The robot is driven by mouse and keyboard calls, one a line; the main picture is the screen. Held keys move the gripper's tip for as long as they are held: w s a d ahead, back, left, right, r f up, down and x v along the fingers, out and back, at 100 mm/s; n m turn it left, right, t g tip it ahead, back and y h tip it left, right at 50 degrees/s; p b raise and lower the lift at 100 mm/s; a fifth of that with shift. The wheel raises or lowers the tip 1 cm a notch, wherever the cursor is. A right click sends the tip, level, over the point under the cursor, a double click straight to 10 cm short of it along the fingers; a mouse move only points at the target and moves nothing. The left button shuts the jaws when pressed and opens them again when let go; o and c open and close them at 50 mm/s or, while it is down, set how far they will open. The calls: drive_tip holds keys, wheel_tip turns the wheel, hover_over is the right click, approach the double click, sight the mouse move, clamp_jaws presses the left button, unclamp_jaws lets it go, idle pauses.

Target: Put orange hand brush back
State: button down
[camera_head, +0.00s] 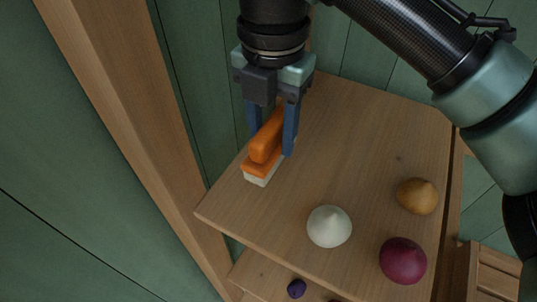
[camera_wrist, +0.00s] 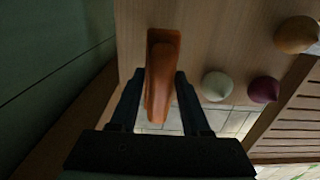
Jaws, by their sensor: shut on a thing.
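The orange hand brush (camera_head: 265,150) has an orange handle and block with pale bristles underneath. It is at the left part of the wooden shelf top (camera_head: 345,130), bristles down, and looks to be on or just above the wood. My gripper (camera_head: 270,142) points down with its blue fingers on either side of the brush handle, shut on it. In the wrist view the brush (camera_wrist: 160,75) lies between the two dark fingers (camera_wrist: 160,95). The far end of the brush is partly hidden behind my fingers in the head view.
On the same shelf top stand a white pointed object (camera_head: 329,227), an ochre one (camera_head: 417,196) and a dark red one (camera_head: 403,261). A small purple object (camera_head: 296,288) lies on a lower shelf. A wooden post (camera_head: 130,120) and green wall are at left. The middle of the shelf top is clear.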

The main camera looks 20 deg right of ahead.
sight(272, 122)
drive_tip(key=shift+f, duration=2.85)
drive_tip(key=shift+f, duration=0.15)
drive_tip(key=shift+c, duration=1.8)
unclamp_jaws()
wheel_tip(272, 122, up, 12)
drive_tip(key=shift+r+p, duration=0.15)
drive_tip(key=shift+p, duration=0.3)
